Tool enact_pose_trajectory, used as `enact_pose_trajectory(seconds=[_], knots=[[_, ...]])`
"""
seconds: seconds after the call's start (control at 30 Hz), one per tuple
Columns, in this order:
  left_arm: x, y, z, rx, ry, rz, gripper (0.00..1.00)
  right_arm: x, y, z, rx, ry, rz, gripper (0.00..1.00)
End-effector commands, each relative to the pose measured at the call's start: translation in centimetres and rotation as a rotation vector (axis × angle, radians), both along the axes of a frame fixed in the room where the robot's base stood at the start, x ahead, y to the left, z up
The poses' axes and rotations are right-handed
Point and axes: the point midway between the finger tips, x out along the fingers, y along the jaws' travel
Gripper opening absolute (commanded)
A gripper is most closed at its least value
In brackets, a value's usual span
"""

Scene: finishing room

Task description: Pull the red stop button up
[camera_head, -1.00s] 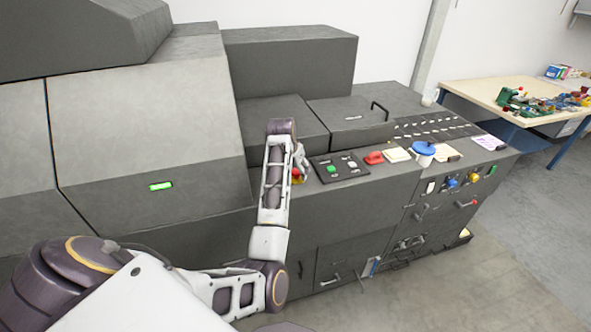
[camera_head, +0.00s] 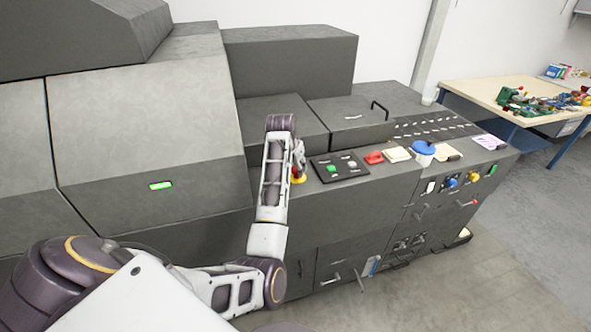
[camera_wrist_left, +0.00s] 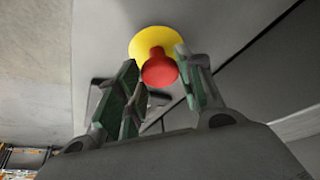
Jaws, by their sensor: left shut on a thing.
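The red stop button (camera_wrist_left: 159,70) has a round red head on a yellow disc (camera_wrist_left: 146,42). In the head view the red button (camera_head: 296,174) shows partly, on the machine's front ledge just right of my left forearm, with its yellow base below it. My left gripper (camera_wrist_left: 160,78) is shut on the red head, one finger on each side of it in the left wrist view. In the head view my left gripper (camera_head: 299,158) is small and partly hidden behind my arm. My right gripper is in neither view.
Right of the button are a black panel with a green button (camera_head: 332,168), a red item (camera_head: 374,157) and a blue-lidded container (camera_head: 423,150). A raised grey housing (camera_head: 283,125) stands behind. A worktable (camera_head: 480,92) with parts is at the far right.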

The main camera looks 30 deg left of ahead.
Motion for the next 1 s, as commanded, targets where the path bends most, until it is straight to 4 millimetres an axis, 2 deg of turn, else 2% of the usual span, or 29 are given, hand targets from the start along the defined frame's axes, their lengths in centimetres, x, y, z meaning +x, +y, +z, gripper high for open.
enact_pose_trajectory(seconds=[0.3, 0.33, 0.5, 0.83, 1.0], knots=[[0.11, 0.03, 0.63, 0.002, -0.007, 0.001, 0.00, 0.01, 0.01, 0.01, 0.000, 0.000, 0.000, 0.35], [0.12, 0.03, 0.65, 0.002, -0.007, 0.001, 0.41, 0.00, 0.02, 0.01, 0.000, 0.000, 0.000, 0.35], [0.09, 0.02, 0.56, 0.002, -0.006, 0.001, 0.60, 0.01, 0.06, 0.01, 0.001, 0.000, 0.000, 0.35], [0.02, 0.00, 0.47, 0.001, -0.003, 0.000, 0.60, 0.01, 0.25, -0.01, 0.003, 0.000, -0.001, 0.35], [-0.19, 0.01, 1.08, 0.002, -0.004, 0.001, 0.60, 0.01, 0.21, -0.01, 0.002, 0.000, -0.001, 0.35]])
